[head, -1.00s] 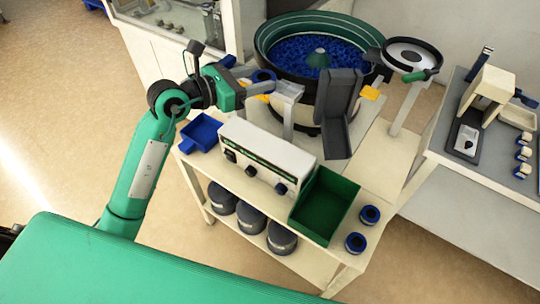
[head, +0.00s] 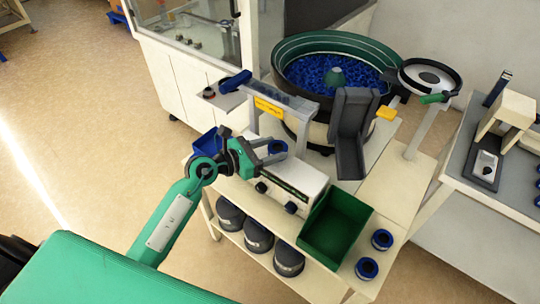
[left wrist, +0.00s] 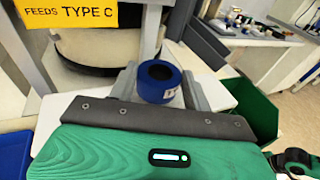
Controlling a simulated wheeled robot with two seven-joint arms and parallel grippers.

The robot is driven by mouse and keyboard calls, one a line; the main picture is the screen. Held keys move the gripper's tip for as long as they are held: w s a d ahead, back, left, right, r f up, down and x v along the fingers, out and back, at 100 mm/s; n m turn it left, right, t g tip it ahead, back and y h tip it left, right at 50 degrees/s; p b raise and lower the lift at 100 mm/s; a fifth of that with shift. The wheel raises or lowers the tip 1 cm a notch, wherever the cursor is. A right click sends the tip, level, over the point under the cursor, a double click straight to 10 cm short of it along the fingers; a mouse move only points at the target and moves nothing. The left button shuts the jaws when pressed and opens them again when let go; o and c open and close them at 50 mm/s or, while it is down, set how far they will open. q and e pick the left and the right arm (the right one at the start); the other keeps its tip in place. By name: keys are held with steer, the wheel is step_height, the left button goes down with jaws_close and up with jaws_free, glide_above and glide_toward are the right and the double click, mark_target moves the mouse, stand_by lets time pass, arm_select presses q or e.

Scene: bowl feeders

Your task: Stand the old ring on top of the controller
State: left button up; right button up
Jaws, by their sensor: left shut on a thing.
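The controller (head: 311,187) is a white box with black knobs on the cart's top shelf. A dark blue ring (head: 277,147) with a black inside is between the fingers of my left gripper (head: 275,152), which is shut on it at the controller's left end. In the left wrist view the ring (left wrist: 160,82) shows a white label, and the controller's pale top (left wrist: 215,92) lies behind and beside the fingers. I cannot tell whether the ring touches the controller. My right gripper is not in view.
A green bin (head: 336,228) stands right of the controller, with two more blue rings (head: 382,239) beside it. A blue tray (head: 207,143) is at the left. A frame with a yellow sign (head: 268,107), a grey chute (head: 352,130) and the bowl feeder (head: 292,52) stand behind.

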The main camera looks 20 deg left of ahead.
arm_select(q)
step_height(320, 180, down, 2)
steer(key=shift+f, duration=0.1)
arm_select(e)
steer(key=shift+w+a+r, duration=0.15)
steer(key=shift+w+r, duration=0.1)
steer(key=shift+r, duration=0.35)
arm_select(q)
steer(key=shift+f, duration=0.1)
steer(key=o, duration=1)
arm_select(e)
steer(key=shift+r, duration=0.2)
